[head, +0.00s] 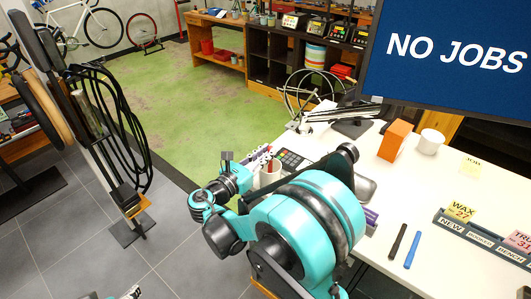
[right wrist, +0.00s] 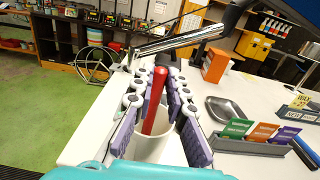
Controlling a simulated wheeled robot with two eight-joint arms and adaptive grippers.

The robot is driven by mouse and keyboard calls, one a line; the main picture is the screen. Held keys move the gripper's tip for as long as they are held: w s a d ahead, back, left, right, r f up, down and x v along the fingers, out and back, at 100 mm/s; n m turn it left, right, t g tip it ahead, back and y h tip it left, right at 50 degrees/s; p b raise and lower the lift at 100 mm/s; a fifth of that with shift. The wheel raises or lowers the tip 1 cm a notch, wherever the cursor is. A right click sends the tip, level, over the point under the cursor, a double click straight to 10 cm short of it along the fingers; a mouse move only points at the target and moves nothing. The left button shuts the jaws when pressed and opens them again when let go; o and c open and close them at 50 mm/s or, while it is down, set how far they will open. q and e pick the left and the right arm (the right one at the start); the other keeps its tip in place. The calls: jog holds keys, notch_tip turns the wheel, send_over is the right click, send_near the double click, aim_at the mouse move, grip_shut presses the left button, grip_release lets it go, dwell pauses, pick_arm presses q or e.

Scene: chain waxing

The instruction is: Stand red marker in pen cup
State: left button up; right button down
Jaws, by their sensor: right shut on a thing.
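The red marker (right wrist: 157,98) stands nearly upright between the fingers of my right gripper (right wrist: 162,80). Its lower part is inside the mouth of the white pen cup (right wrist: 150,148). In the head view the pen cup (head: 270,175) is near the left edge of the white table, with the red marker (head: 269,164) above its rim and my right gripper (head: 262,157) beside it. The fingers are close around the marker. Whether its lower end touches the cup's bottom is hidden.
A black marker (head: 397,241) and a blue marker (head: 412,250) lie on the white table (head: 400,193). An orange box (head: 395,140) and a white mug (head: 430,142) stand behind. A grey tray (right wrist: 228,111) and a card holder (right wrist: 240,144) are to the cup's right.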

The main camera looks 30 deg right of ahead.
jog(key=c, duration=1.4)
grip_release()
jog(key=shift+c, duration=0.2)
jog(key=v, duration=1.2)
